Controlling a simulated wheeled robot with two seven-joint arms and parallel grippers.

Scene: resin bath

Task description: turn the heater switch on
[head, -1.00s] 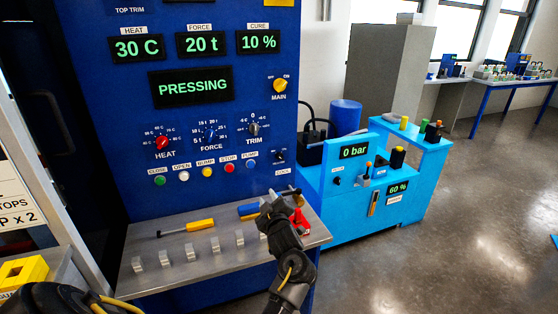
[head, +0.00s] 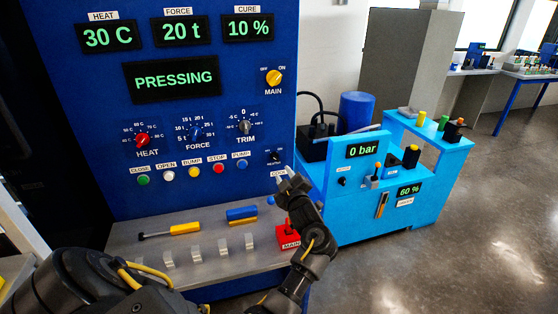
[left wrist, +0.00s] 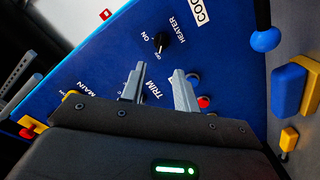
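The heater switch (head: 274,157) is a small black knob at the lower right of the blue press panel. It also shows in the left wrist view (left wrist: 161,42), with ON and OFF marks beside it. A pale mark on the knob seems to face OFF. My left gripper (head: 282,174) is just below the switch in the head view. In the left wrist view its two grey fingers (left wrist: 158,82) are apart and empty, and the knob lies beyond their tips, clear of them. My right gripper is not in view.
The yellow MAIN knob (head: 274,77) and the TRIM knob (head: 244,127) are on the same panel. The blue pump button (head: 242,165) is left of the switch. A light blue unit (head: 345,215) stands to the right.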

